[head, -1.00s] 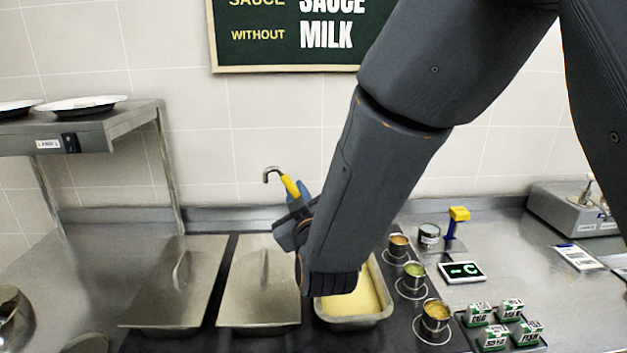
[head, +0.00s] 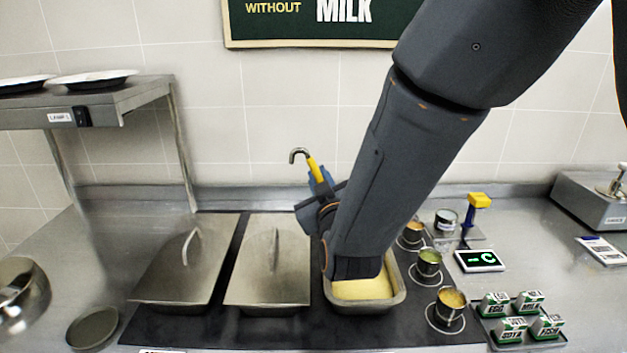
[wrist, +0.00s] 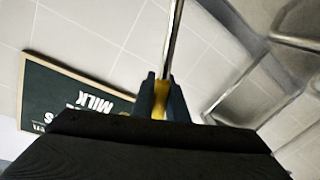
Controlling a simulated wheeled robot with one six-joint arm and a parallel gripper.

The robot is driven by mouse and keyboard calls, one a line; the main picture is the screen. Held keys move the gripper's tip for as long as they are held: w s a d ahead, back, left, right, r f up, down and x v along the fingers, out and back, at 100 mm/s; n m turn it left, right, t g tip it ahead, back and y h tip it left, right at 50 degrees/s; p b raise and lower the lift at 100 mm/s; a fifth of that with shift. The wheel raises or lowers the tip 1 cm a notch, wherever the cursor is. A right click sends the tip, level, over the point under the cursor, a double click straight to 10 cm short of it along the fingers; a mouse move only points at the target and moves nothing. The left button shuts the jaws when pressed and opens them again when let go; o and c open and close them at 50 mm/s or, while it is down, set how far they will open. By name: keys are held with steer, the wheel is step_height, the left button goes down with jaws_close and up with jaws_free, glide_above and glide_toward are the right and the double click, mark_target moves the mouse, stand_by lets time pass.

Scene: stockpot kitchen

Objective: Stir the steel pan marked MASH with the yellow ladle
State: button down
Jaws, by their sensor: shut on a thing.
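The yellow ladle (head: 315,169) shows its yellow handle and hooked metal end above my gripper (head: 322,190). My gripper is shut on the handle, which also shows in the wrist view (wrist: 159,103) between the fingers. The ladle's bowl is hidden behind my arm. An open steel pan (head: 396,291) of pale yellow mash (head: 362,289) stands below my gripper and forearm, which cover its far part. No MASH mark is readable on it. I cannot tell whether the ladle touches the mash.
Two lidded pans (head: 183,262) (head: 270,265) stand left of the open pan. Several small sauce pots (head: 450,304) stand close on its right. Further right are a display reading "-C" (head: 479,261) and green-white labelled boxes (head: 510,329). A shelf with plates (head: 95,78) is at left.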

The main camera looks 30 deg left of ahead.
steer(key=w+d+r+m, duration=0.2)
steer(key=w+d+m, duration=1.1)
steer(key=d, duration=0.2)
steer(key=w+d+f+m+b, duration=0.5)
steer(key=w+d+f+m, duration=0.1)
steer(key=d+f+m, duration=0.1)
step_height(320, 180, down, 3)
steer(key=shift+d+r+m+b, duration=0.15)
steer(key=shift+d+m+b, duration=0.15)
steer(key=shift+m, duration=0.4)
stand_by(0.7)
stand_by(1.1)
